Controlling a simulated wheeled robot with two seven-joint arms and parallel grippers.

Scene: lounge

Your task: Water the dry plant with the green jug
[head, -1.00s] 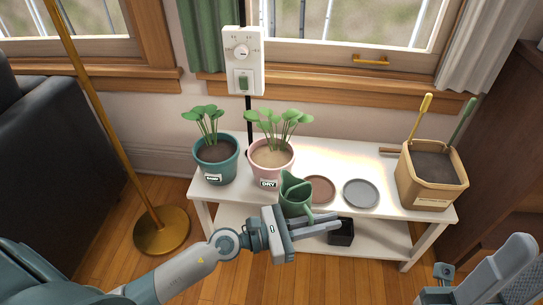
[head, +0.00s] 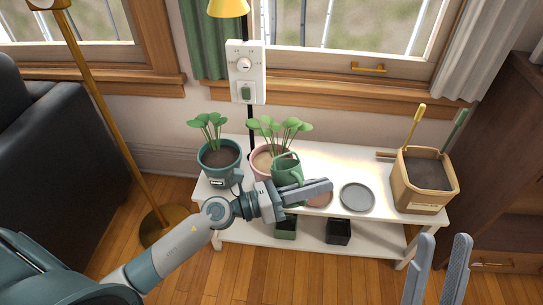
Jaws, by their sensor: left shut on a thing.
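The green jug (head: 287,170) is in my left gripper (head: 318,192), whose fingers are shut on it. It is raised in front of the pink pot (head: 259,162), overlapping it in the view. I cannot tell if jug and pot touch. The pink pot holds pale, sandy soil and a leafy green plant (head: 280,130); its front label is hidden now but read DRY earlier. A teal pot (head: 217,168) with dark soil and a similar plant stands to its left. My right gripper (head: 443,240) is open and empty at the lower right.
The white shelf (head: 345,158) also carries a grey saucer (head: 357,197), a partly hidden brown saucer (head: 320,201) and a tan planter box (head: 424,184) with tools. A green pot (head: 286,229) and a black pot (head: 338,231) sit below. A brass lamp stand (head: 100,115) is left.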

